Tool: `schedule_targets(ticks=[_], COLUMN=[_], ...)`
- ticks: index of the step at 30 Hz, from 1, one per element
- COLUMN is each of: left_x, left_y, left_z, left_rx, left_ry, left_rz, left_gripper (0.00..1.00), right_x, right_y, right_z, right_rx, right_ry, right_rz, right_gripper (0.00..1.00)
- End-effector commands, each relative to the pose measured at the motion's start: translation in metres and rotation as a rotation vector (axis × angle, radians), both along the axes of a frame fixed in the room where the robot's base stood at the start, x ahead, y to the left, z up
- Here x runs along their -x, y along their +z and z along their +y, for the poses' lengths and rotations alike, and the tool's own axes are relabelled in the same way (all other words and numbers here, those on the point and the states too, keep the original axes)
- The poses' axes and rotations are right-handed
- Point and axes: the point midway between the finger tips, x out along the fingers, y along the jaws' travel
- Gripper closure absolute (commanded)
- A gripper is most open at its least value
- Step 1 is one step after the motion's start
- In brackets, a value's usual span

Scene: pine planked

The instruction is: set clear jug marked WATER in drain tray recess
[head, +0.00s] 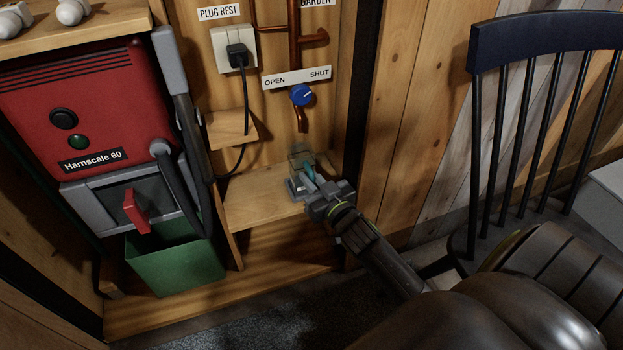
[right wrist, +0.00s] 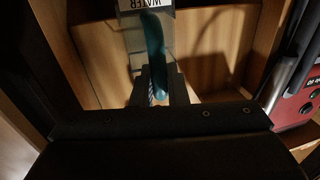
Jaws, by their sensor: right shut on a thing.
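The clear jug (head: 300,161) with a teal handle is over the low wooden shelf, below the copper pipe's open end. In the right wrist view the WATER label (right wrist: 146,4) shows at the top, above the teal handle (right wrist: 155,42). My right gripper (head: 314,190) is shut on the jug's handle; its fingers also show in the right wrist view (right wrist: 158,84). A small grey piece, seemingly the drain tray (head: 294,190), shows at the jug's foot. Its recess is hidden, and I cannot tell whether the jug touches it. My left gripper is not in view.
A blue tap knob (head: 302,95) on the copper pipe is above the jug, under an OPEN/SHUT label. The red Harnscale 60 machine (head: 85,110) and a green bin (head: 176,270) stand left. A dark chair (head: 545,30) is right. The shelf's front left (head: 255,213) is bare.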

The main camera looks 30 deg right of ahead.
Motion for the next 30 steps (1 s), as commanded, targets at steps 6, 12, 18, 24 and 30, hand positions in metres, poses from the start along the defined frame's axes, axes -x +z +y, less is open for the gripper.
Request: schedule_targets(ticks=[6,12,18,24,30], left_x=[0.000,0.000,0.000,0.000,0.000], left_y=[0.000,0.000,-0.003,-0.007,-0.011], left_z=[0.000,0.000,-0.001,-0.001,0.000], left_rx=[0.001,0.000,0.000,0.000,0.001], left_ry=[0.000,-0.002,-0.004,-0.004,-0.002], left_rz=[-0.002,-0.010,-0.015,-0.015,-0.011], left_gripper=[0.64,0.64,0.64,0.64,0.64], right_x=[0.000,0.000,0.000,0.000,0.000], right_y=[0.000,-0.002,-0.006,-0.010,-0.014], right_z=[0.000,0.000,0.000,0.000,0.000], right_rx=[0.000,0.000,0.000,0.000,0.000], right_ry=[0.000,0.000,0.000,0.000,0.000], right_rz=[-0.001,-0.001,-0.001,-0.001,-0.001], right_gripper=[1.00,1.00,1.00,1.00,1.00])
